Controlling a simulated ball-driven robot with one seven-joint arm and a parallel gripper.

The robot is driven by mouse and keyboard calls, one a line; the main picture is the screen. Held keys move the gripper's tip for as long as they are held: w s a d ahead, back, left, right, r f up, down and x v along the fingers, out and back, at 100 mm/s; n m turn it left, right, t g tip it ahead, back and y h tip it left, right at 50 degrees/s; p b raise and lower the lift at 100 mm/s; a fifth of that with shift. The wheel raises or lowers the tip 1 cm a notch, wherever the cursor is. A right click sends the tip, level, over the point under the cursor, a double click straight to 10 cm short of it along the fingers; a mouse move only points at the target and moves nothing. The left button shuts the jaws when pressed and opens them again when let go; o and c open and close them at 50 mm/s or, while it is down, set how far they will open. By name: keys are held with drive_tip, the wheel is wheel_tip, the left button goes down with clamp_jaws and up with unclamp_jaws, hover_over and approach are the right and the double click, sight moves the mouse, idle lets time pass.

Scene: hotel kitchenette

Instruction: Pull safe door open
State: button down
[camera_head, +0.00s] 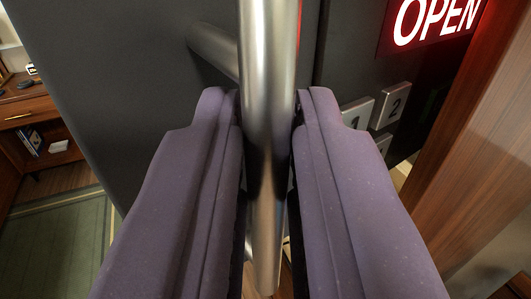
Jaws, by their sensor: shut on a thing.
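The safe door (130,85) is a dark grey panel that fills the upper left and middle of the view. Its handle (268,70) is a shiny vertical metal bar, joined to the door by a short post (213,48). My gripper (267,115) has two purple fingers, one on each side of the bar, and is shut on it. A lit red sign reading "OPEN" (434,20) and square number keys (391,107) show to the right of the handle. The keys are partly hidden by the right finger.
A brown wooden panel (470,140) stands close on the right. At the far left, a wooden desk (28,112) with a drawer and a shelf of small items stands beyond the door's edge. Green floor (60,245) shows clear at the lower left.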

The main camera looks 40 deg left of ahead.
drive_tip(key=shift+w+r, duration=0.15)
drive_tip(key=shift+r, duration=0.05)
drive_tip(key=c, duration=1.3)
unclamp_jaws()
drive_tip(key=shift+w+a+f, duration=0.1)
drive_tip(key=shift+w, duration=0.1)
drive_tip(key=p+v, duration=0.1)
drive_tip(key=v, duration=0.7)
